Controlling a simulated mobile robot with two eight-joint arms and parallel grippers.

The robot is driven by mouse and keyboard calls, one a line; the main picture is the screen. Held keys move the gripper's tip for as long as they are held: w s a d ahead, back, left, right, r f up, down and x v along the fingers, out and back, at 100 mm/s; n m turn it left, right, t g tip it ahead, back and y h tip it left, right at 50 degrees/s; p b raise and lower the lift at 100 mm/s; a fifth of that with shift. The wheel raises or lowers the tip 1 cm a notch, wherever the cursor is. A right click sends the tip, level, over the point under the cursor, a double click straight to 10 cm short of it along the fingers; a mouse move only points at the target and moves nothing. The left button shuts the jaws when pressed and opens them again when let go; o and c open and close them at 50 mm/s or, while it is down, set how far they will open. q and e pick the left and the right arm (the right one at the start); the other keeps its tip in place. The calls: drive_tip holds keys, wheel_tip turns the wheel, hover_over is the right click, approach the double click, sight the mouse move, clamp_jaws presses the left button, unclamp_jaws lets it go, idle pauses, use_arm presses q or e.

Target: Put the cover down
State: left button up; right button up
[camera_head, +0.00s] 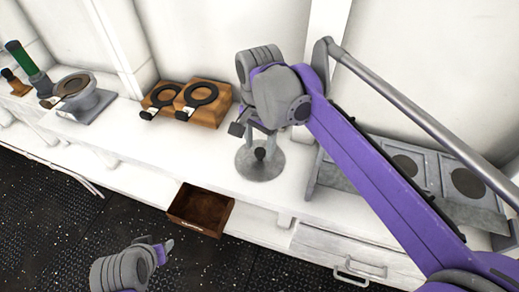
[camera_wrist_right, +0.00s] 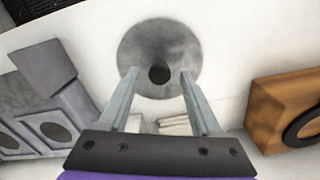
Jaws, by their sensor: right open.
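The cover is a grey round disc (camera_head: 255,172) with a dark knob (camera_head: 259,154) at its middle. It lies flat on the white counter (camera_head: 212,158). My right gripper (camera_head: 260,146) is open just above it, pointing down. In the right wrist view the cover (camera_wrist_right: 140,42) lies ahead of the open fingers (camera_wrist_right: 159,76), with the dark knob between the tips. I cannot tell whether the fingers touch the knob. My left gripper (camera_head: 162,248) hangs at the lower left, away from the counter; its jaw state is unclear.
Wooden blocks with black rings (camera_head: 201,94) stand left of the cover. A grey panel with round dark recesses (camera_head: 428,176) stands at right. An open brown drawer (camera_head: 203,207) juts out below the counter. A grey stand (camera_head: 83,100) and a green-topped cylinder (camera_head: 22,58) are far left.

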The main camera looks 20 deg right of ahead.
sight(259, 152)
wheel_tip(259, 152, up, 9)
drive_tip(key=shift+r+p, duration=0.15)
drive_tip(key=shift+p, duration=0.15)
